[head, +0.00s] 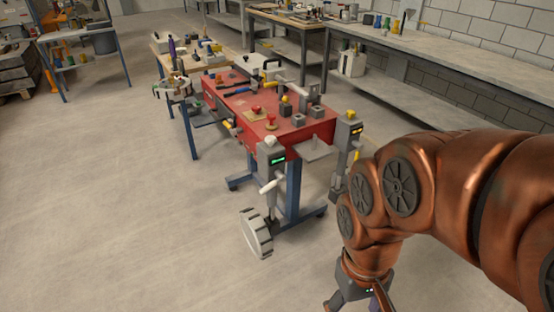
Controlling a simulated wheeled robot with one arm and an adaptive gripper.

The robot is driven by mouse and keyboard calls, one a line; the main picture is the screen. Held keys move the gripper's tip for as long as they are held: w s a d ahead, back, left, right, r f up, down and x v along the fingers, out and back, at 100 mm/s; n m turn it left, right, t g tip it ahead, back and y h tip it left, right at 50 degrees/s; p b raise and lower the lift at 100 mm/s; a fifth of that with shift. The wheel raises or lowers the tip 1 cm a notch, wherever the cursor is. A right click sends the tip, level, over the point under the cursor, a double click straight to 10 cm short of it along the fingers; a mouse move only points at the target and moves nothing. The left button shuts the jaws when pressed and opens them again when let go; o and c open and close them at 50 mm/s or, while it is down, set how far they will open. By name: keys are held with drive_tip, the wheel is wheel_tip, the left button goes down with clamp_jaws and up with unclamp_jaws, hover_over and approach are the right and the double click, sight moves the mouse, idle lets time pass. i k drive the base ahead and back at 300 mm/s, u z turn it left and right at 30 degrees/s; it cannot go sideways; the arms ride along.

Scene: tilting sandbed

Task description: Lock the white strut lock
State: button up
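A red-topped bench (243,121) on a blue leg frame stands in the middle of the head view. At its front corner is a grey strut unit with a white knob (271,142) on top and a lit green display. A white handle (270,186) sticks out lower on this unit. These white parts look like the white strut lock; whether it is locked I cannot tell. My gripper (356,304) is low at the bottom edge, well apart from the bench. Its fingers are spread with nothing seen between them; the tips are cut off.
A similar strut unit with a yellow knob (350,114) stands at the bench's right corner, close to my arm. Workbenches (440,62) line the back wall.

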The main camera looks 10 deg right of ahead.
sight(282, 178)
drive_tip(key=k, duration=0.65)
drive_tip(key=u, duration=0.25)
drive_tip(key=i, duration=1.1)
drive_tip(key=u, duration=0.55)
